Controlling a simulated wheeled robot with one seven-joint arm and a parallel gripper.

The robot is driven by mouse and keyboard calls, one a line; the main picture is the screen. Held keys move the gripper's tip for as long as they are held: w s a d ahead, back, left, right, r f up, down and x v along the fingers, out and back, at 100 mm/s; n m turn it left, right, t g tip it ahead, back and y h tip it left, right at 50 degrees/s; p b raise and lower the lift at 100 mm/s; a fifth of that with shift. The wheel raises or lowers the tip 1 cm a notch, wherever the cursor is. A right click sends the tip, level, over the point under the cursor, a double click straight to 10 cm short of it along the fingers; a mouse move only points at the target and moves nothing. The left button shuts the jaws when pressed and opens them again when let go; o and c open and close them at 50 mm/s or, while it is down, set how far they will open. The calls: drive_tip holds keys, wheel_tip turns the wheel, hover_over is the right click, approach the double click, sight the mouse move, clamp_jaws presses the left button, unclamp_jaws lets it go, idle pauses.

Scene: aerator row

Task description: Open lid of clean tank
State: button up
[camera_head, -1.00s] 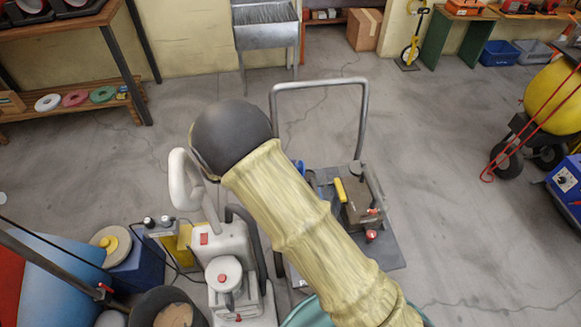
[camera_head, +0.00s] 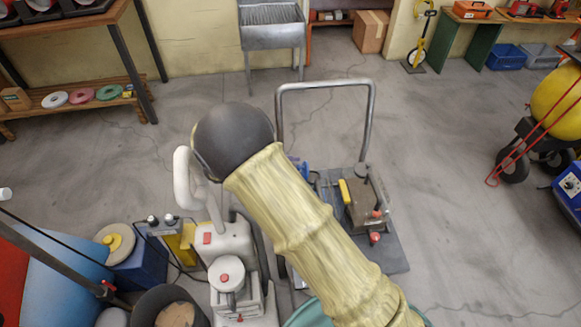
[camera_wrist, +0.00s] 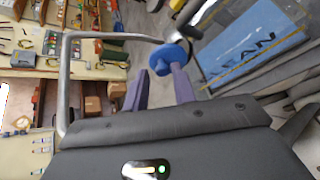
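A round blue lid or knob (camera_wrist: 168,58) is near my fingertips in the wrist view. My gripper (camera_wrist: 158,80) has two purple fingers standing apart with a gap between them. The blue knob lies at the fingertips and overlaps the right finger's tip; contact is unclear. In the head view my gripper is hidden behind my yellow-sleeved arm.
A cart with a tall metal handle (camera_head: 325,87) stands beyond my arm, carrying a dark box (camera_head: 363,207). A white and grey machine (camera_head: 235,262) stands left of my arm. A dark bucket (camera_head: 168,308) is beside it. Open floor (camera_head: 440,170) lies to the right.

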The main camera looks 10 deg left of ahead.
wheel_tip(320, 180, up, 9)
drive_tip(key=shift+r+b, duration=0.2)
drive_tip(key=shift+b, duration=0.15)
drive_tip(key=shift+o, duration=0.2)
drive_tip(key=shift+o, duration=1.1)
drive_tip(key=shift+d+r, duration=0.1)
drive_tip(key=s+d+r+m+g+y+p, duration=0.2)
drive_tip(key=s+d+r+m+y+p, duration=0.3)
drive_tip(key=d+r+p, duration=0.5)
drive_tip(key=s+d+r+m+g+y+p, duration=0.2)
drive_tip(key=s+d+r+m+y+p, duration=0.3)
drive_tip(key=s+d+r+m+p, duration=0.4)
drive_tip(key=s+d+r+p, duration=0.1)
drive_tip(key=d+r+p, duration=0.1)
drive_tip(key=d+p, duration=0.1)
drive_tip(key=shift+s+d+m+p, duration=0.3)
drive_tip(key=shift+s+d+p, duration=0.1)
drive_tip(key=shift+p, duration=0.05)
